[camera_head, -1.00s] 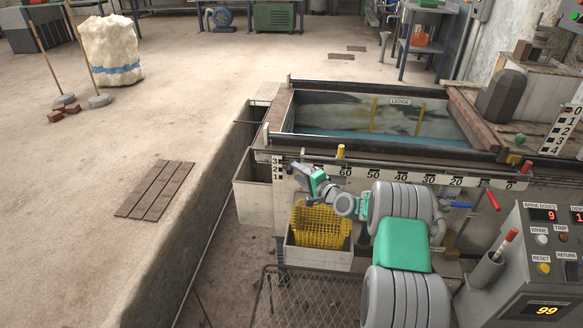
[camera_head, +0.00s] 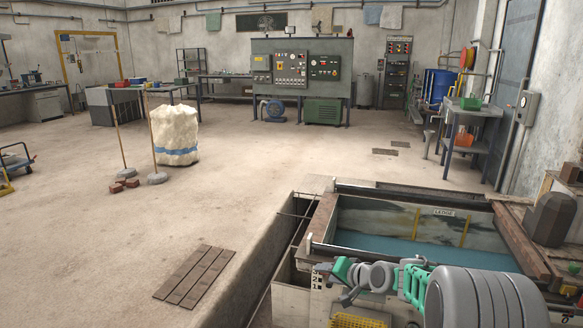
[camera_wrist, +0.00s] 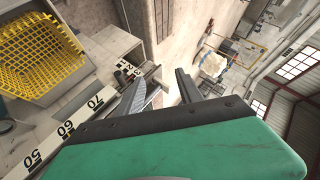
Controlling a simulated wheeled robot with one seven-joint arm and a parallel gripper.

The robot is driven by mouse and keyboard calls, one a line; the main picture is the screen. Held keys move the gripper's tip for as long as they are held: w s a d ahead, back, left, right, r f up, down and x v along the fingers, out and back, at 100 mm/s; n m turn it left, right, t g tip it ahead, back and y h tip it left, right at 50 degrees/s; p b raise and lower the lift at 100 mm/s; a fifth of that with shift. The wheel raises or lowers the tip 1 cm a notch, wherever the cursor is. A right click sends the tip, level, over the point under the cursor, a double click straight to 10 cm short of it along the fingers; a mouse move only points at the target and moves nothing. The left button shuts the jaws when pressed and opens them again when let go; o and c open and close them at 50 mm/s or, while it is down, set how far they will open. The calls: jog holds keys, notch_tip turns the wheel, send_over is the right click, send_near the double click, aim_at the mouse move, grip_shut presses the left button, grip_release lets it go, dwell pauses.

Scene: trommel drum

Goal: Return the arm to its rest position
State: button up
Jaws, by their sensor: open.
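My arm, grey and green, shows at the lower right in the head view, in front of the tank (camera_head: 400,245) with its blue-green liquid. My gripper (camera_head: 343,282) is at the arm's left end, near the tank's front left corner. In the wrist view my gripper (camera_wrist: 162,90) shows two dark fingers spread apart with nothing between them. Below it a yellow basket (camera_head: 358,321) is partly cut off by the head view's lower edge. The basket (camera_wrist: 38,50) also shows at the upper left in the wrist view, inside a pale bin.
A white scale strip (camera_wrist: 75,123) runs along the tank's front edge, close to my gripper in the wrist view. A wooden slat mat (camera_head: 195,276) lies on the floor at left. A white sack (camera_head: 174,134) stands farther back. The middle floor is open.

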jog(key=s+r+n+g+h+p, duration=0.35)
jog(key=s+r+p, duration=0.55)
jog(key=s+r, duration=0.75)
jog(key=s+d+r+g+h+p, duration=0.1)
jog(key=s+r+p, duration=0.1)
jog(key=s, duration=0.6)
jog(key=s+d+r+n+g+h+p, duration=0.1)
jog(key=s+d+r+p, duration=0.1)
jog(key=s, duration=0.7)
jog(key=shift+s+r+g+p, duration=0.2)
jog(key=shift+r+g+p, duration=0.15)
jog(key=shift+p, duration=0.55)
jog(key=shift+d+h, duration=0.2)
jog(key=shift+h, duration=0.05)
